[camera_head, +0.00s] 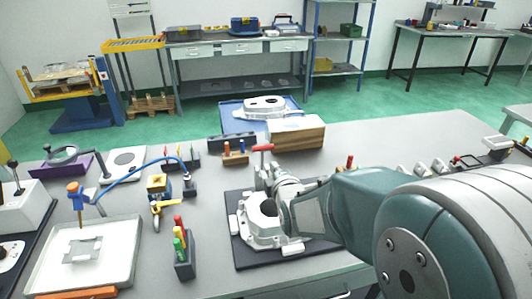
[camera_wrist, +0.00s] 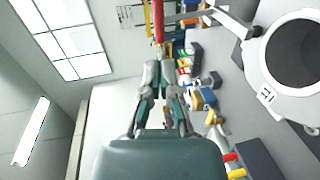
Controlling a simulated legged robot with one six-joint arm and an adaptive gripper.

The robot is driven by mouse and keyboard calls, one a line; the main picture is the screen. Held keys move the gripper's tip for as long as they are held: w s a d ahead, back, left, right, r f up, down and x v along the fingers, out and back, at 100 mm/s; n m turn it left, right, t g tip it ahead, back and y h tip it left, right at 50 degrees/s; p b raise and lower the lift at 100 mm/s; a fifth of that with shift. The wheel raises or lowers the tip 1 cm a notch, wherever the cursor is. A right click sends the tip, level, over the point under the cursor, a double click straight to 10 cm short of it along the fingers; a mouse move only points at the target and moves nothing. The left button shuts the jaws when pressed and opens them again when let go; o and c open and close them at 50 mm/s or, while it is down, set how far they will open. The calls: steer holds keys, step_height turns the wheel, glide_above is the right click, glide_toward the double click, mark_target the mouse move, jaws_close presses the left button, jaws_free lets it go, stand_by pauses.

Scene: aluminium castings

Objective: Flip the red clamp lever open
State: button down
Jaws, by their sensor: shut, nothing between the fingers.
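The red clamp lever (camera_head: 263,148) stands up like a T at the back of the aluminium casting (camera_head: 254,236), which sits on a dark plate (camera_head: 240,262). In the wrist view the red lever (camera_wrist: 158,20) shows at the top, just beyond the tips of my gripper (camera_wrist: 160,68). My gripper's fingers are together with nothing between them. I cannot tell whether the tips touch the lever. The casting (camera_wrist: 262,62) with its large round bore is at the right in the wrist view. In the head view my arm hides the casting's right side.
Another casting (camera_head: 266,104) lies on a blue tray behind a wooden block (camera_head: 296,131). A holder with coloured handles (camera_head: 183,262) stands left of the plate. Farther left are a brass fitting (camera_head: 158,187) with a blue hose and a white tray (camera_head: 128,236).

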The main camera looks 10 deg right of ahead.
mark_target(264, 149)
steer(key=w, duration=0.3)
steer(key=w+f, duration=0.1)
steer(key=w, duration=0.2)
steer(key=w+f, duration=0.1)
steer(key=w, duration=0.3)
steer(key=shift+a, duration=0.1)
steer(key=shift+w, duration=0.1)
